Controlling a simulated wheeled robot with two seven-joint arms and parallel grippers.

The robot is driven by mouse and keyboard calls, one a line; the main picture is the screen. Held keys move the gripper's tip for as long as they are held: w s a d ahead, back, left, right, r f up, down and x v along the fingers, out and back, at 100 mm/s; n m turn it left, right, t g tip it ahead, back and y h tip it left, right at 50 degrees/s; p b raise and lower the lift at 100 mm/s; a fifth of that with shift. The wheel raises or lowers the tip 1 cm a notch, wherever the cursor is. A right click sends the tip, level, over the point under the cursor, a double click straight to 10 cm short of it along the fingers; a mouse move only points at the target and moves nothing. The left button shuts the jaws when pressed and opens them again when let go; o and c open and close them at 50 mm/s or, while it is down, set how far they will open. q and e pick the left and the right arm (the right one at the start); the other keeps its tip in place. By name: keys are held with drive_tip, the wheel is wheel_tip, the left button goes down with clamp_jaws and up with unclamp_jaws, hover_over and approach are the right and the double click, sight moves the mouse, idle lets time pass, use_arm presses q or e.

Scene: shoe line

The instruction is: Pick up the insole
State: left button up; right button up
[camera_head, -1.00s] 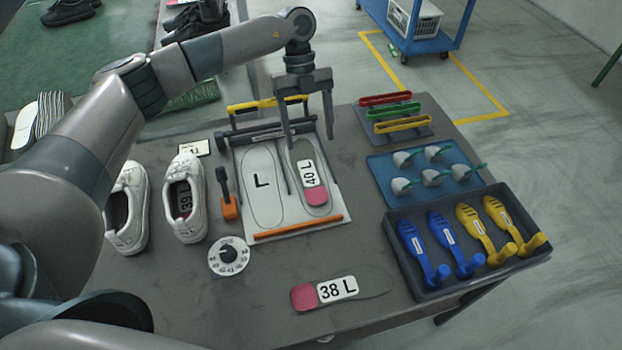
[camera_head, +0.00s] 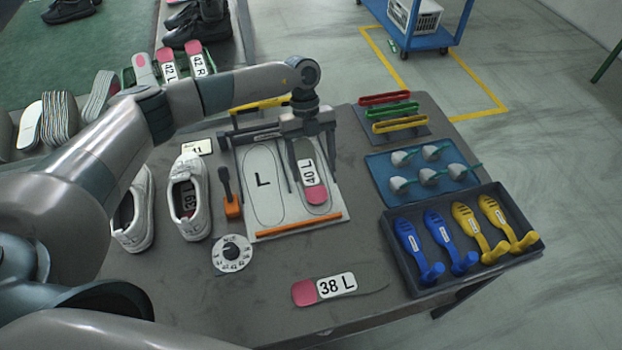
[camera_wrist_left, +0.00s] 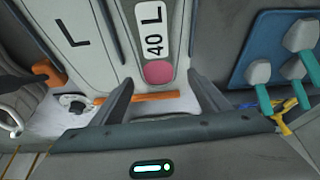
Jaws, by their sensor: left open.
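An insole marked 40 L with a pink heel (camera_head: 316,195) lies in the right outline of a pale fitting board (camera_head: 265,225). In the left wrist view the same insole (camera_wrist_left: 158,72) lies between and beyond the fingertips. My left gripper (camera_head: 313,172) is open over this insole, one finger on each side; contact cannot be told. Its fingers (camera_wrist_left: 162,82) hold nothing. The board's left outline, marked L (camera_head: 263,180), is empty. Another insole, marked 38 L (camera_head: 304,293), lies on the table front. My right gripper is out of view.
White shoes (camera_head: 186,205) stand left of the board, beside an orange-based tool (camera_head: 232,208) and a round dial (camera_head: 232,254). At right are a dark tray (camera_head: 395,275) of blue and yellow foot-shaped pieces, a blue mat (camera_head: 378,165) and coloured bars (camera_head: 400,125).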

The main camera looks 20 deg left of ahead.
sight(315, 189)
use_arm(q)
drive_tip(key=shift+f, duration=0.1)
drive_tip(key=shift+s+f+p, duration=0.35)
drive_tip(key=shift+f+p, duration=0.3)
drive_tip(key=shift+p, duration=0.05)
drive_tip(key=shift+p+x, duration=0.5)
drive_tip(key=shift+x, duration=0.6)
drive_tip(key=shift+s+d+f, duration=0.1)
drive_tip(key=shift+f, duration=0.65)
drive_tip(key=shift+c, duration=0.6)
drive_tip(key=c, duration=1)
